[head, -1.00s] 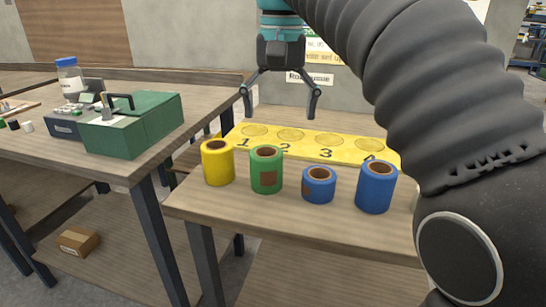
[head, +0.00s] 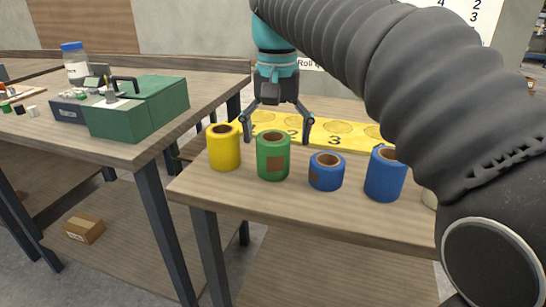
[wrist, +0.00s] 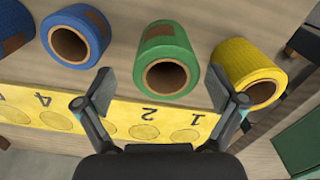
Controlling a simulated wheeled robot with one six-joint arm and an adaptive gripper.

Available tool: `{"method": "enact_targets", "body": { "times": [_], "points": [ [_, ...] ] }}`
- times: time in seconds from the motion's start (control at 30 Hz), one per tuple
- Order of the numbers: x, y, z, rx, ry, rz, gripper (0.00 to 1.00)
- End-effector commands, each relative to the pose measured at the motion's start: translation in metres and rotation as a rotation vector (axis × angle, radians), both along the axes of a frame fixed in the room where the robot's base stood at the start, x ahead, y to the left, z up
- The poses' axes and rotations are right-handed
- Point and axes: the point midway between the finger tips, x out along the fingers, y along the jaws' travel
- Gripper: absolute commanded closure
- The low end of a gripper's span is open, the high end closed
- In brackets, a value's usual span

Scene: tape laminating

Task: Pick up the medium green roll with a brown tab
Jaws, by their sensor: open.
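The green roll (head: 273,158) stands upright on the table, with a brown tab on its near side and a brown core. It is between the yellow roll (head: 224,148) and a short blue roll (head: 326,172). My gripper (head: 275,138) is open and empty, above and behind the green roll in the head view. In the wrist view, the green roll (wrist: 165,62) lies ahead of and roughly between my open fingertips (wrist: 165,92), apart from them. The yellow roll (wrist: 250,70) is near the right finger there.
A taller blue roll (head: 385,174) stands at the right. A yellow strip with numbered circles (head: 345,132) lies behind the rolls. A green machine (head: 140,108) sits on the left table, with a gap between the tables. The table's front strip is clear.

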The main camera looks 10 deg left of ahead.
Motion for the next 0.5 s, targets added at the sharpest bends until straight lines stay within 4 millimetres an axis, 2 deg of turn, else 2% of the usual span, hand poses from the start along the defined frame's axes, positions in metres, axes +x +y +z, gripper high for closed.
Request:
{"method": "enact_targets", "body": {
  "times": [0.3, 0.5],
  "points": [
    [-0.004, 0.005, -0.042, -0.001, 0.002, 0.0, 0.05],
    [-0.004, 0.006, -0.048, 0.0, 0.0, 0.0, 0.05]
  ]
}}
